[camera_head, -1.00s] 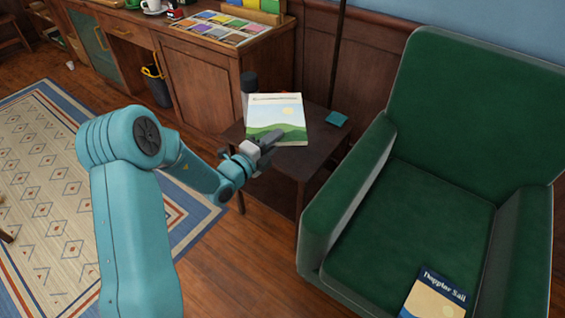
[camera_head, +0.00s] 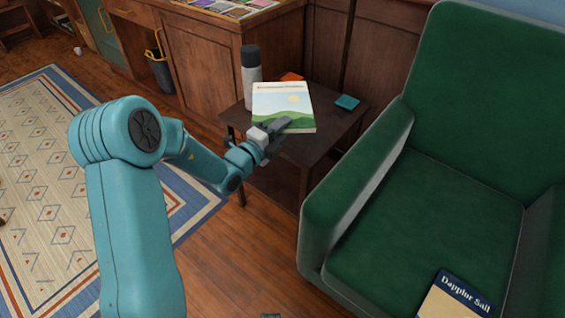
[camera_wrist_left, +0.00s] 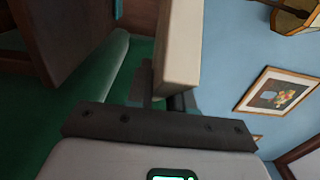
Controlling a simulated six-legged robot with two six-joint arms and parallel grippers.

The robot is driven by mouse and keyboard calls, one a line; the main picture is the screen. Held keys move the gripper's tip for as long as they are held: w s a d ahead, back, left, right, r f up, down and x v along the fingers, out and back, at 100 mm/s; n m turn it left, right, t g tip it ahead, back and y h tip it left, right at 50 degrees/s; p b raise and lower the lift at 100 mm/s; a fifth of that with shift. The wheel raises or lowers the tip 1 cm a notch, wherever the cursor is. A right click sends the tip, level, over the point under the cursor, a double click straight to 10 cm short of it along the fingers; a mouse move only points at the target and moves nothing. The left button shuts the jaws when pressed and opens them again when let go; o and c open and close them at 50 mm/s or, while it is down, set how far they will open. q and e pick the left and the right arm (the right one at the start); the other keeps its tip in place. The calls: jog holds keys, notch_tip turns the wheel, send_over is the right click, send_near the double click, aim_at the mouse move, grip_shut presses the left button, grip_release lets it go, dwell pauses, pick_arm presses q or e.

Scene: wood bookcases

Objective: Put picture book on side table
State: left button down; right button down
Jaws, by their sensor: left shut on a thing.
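The picture book (camera_head: 283,98), with a sun and green hills on its cover, is held at its near edge by my left gripper (camera_head: 280,130). In the left wrist view the pale edge of the book (camera_wrist_left: 178,48) stands between the fingers. The book overlaps the dark wood side table (camera_head: 335,138) in the head view. I cannot tell whether its underside touches the top.
On the side table are a grey bottle (camera_head: 251,72), a teal square (camera_head: 347,102) and an orange item (camera_head: 291,77) partly behind the book. A green armchair (camera_head: 420,210) is close on the right, with another book (camera_head: 455,300) on its seat. A wooden cabinet (camera_head: 200,75) is behind.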

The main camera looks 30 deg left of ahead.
pick_arm(q)
notch_tip(320, 180, down, 14)
jog(key=b, duration=0.4)
jog(key=shift+r, duration=0.15)
jog(key=c, duration=1)
grip_release()
